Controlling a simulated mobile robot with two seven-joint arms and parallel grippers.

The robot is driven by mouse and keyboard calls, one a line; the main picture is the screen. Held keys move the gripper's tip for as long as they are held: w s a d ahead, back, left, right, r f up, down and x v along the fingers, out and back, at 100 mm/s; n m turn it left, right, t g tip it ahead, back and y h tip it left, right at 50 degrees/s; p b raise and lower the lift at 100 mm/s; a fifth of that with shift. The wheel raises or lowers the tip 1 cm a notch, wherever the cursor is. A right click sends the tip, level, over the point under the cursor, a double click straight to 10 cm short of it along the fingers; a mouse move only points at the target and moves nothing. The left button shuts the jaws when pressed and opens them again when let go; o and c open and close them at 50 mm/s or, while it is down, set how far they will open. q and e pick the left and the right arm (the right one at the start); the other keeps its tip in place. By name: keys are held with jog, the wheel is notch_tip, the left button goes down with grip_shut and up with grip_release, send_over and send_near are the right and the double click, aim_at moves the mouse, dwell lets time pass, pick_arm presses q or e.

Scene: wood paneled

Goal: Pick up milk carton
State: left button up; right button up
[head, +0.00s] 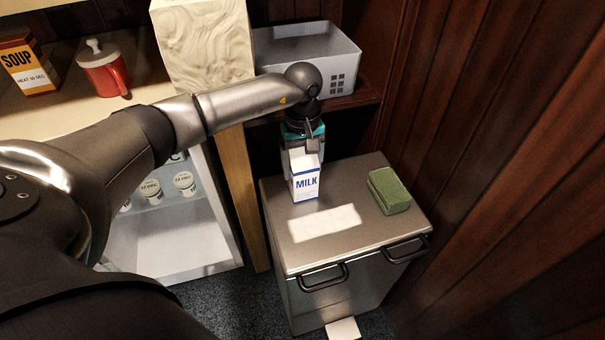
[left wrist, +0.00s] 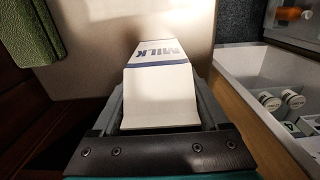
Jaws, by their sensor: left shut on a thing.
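The milk carton (head: 306,182) is white with blue "MILK" lettering. In the head view it is upright at the back left of the metal bin's lid (head: 350,245). My left gripper (head: 301,150) reaches down behind it and is shut on the carton. In the left wrist view the carton (left wrist: 162,85) sits between the two fingers of the gripper (left wrist: 160,115). I cannot tell whether its base touches the lid. My right gripper is not in view.
A green sponge (head: 388,191) lies on the lid's right side. A grey basket (head: 306,55) stands on a shelf behind. An open drawer (head: 170,240) with several small tubs is at left. A red mug (head: 104,72) and soup box (head: 28,65) stand on the counter.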

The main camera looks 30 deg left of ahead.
pick_arm(q)
grip_shut()
jog(key=shift+r, duration=0.25)
